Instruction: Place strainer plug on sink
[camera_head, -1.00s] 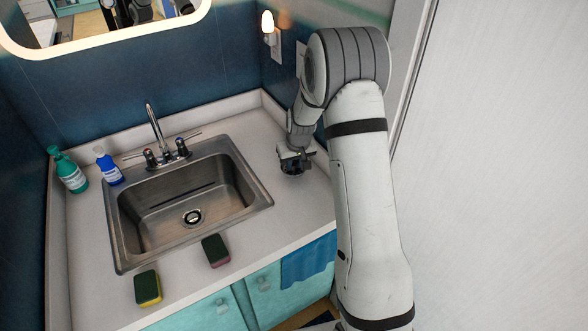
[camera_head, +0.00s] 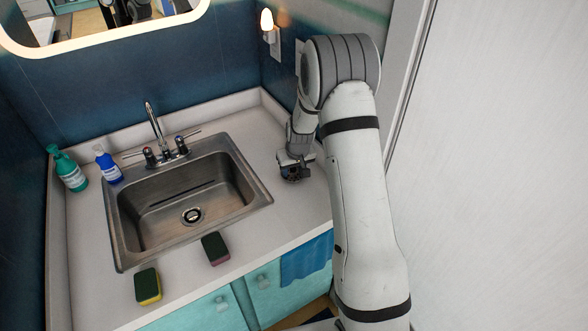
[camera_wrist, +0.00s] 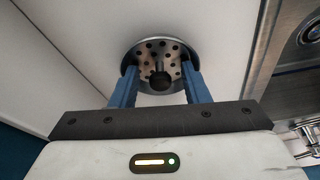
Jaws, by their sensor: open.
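The strainer plug (camera_wrist: 146,57) shows in the wrist view as a round metal disc with holes and a dark knob. It lies on the white counter to the right of the sink. My gripper (camera_wrist: 158,82) is open, with one blue finger on each side of the plug's near part. I cannot tell whether the fingers touch it. In the head view my gripper (camera_head: 294,174) is low over the counter and hides most of the plug. The steel sink (camera_head: 240,207) is left of my gripper, with a drain (camera_head: 192,216) in its basin floor.
A faucet (camera_head: 155,130) with two handles stands behind the basin. A green bottle (camera_head: 68,170) and a blue bottle (camera_head: 108,166) stand at the left. Two sponges, one pink-sided (camera_head: 215,249) and one yellow-sided (camera_head: 148,287), lie on the front counter. A wall (camera_head: 500,150) is close on the right.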

